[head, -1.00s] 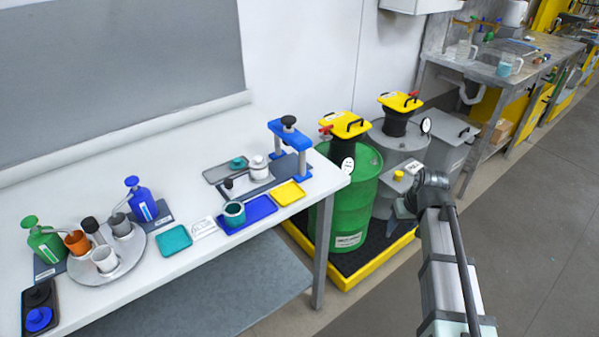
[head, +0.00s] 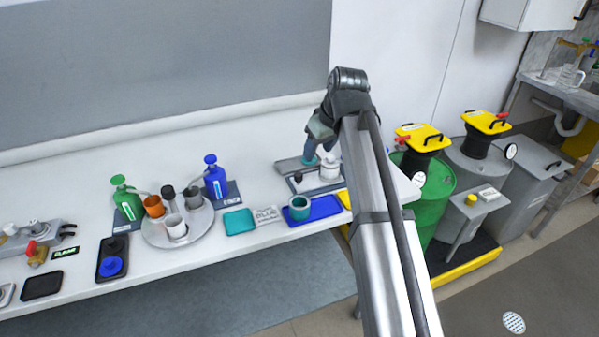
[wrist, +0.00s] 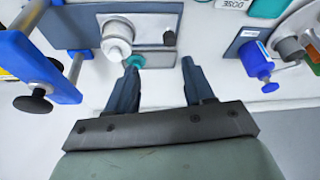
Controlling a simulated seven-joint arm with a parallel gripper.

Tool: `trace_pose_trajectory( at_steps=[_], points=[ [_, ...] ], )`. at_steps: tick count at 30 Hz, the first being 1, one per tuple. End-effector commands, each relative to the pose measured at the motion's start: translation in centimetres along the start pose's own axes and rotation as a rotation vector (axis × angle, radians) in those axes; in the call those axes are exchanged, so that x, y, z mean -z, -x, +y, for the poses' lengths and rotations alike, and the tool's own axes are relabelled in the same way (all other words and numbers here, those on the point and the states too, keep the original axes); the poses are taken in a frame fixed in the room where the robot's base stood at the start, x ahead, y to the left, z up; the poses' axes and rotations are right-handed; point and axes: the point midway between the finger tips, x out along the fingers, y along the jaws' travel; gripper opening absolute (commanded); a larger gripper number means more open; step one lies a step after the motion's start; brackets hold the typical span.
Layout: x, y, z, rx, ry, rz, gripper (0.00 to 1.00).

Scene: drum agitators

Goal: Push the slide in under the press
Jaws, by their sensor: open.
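The press shows in the wrist view as a blue frame (wrist: 40,66) at the left, with a black knob (wrist: 36,102). In the head view my arm mostly hides it. The slide (wrist: 148,33) is a grey plate bearing a white round cup (wrist: 116,34) and a small black handle (wrist: 168,38). The cup stands beside the press frame, not beneath its crossbar. In the head view the cup (head: 330,169) and handle (head: 298,177) show left of my arm. My gripper (wrist: 163,78) is open, its fingers apart above the bench near the slide's handle end, holding nothing.
A teal piece (wrist: 136,61) on a grey tray lies close to one finger. A blue tray (head: 325,211) with a teal cup (head: 299,205) lies in front of the slide. Blue (head: 215,180) and green (head: 126,198) pump bottles and a round tray (head: 150,236) stand left.

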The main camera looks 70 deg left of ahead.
Motion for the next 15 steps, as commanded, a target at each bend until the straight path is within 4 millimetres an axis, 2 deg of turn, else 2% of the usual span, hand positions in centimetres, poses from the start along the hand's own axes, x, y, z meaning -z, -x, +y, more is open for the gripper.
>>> trace_pose_trajectory(
  at_steps=[3,7,11,15],
  points=[
    [1.3,0.5,-1.4,0.008,0.027,0.006,0.52],
    [1.5,0.0,-1.7,0.010,0.033,0.007,0.52],
    [1.4,-1.5,-1.7,0.010,0.032,0.005,0.52],
    [1.4,-3.8,-1.6,0.010,0.032,0.005,0.52]
  ],
)
